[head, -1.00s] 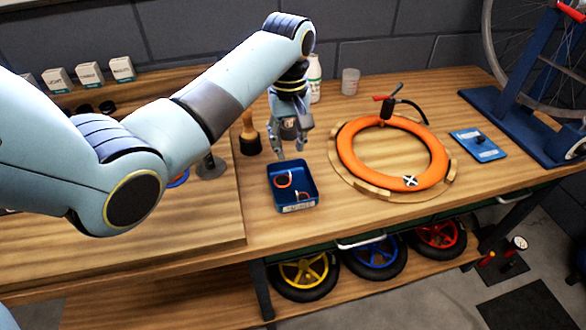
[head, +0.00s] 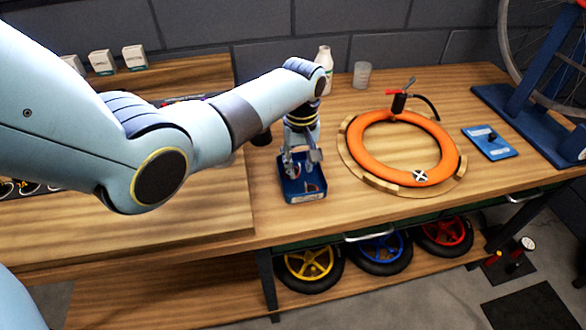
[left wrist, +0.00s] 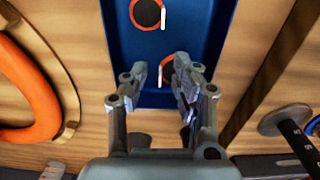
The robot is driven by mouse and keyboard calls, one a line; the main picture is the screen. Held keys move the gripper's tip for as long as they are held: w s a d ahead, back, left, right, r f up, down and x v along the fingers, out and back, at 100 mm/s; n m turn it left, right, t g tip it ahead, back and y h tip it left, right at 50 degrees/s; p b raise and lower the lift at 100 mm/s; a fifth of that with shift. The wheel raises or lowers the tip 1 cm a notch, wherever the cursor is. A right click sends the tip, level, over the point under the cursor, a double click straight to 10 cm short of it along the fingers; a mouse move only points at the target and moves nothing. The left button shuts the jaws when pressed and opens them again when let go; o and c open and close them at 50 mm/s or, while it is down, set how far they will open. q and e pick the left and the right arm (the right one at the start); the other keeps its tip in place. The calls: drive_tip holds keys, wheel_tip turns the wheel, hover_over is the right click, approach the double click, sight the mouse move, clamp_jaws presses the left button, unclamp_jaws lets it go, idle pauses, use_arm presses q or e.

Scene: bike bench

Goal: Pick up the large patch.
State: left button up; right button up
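A small blue tray (head: 305,198) stands on the bench, and its blue floor also shows in the left wrist view (left wrist: 215,30). It holds two dark round patches with orange rims. One patch, apparently the large patch (left wrist: 166,70), lies between my left fingertips and is partly hidden by them. The other patch (left wrist: 147,12) lies at the top of the wrist view, clear of the fingers. My left gripper (head: 302,160) points down over the tray, its fingers apart around the patch; it also shows in the wrist view (left wrist: 160,78). My right gripper is not in view.
An orange inner tube (head: 372,128) lies on a wooden ring right of the tray. A white bottle (head: 324,62) and a clear cup (head: 362,74) stand behind. A blue plate (head: 489,142) lies at the right. A raised wooden board (head: 200,215) is at the left.

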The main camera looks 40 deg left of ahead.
use_arm(q)
clamp_jaws()
drive_tip(key=shift+r, duration=0.1)
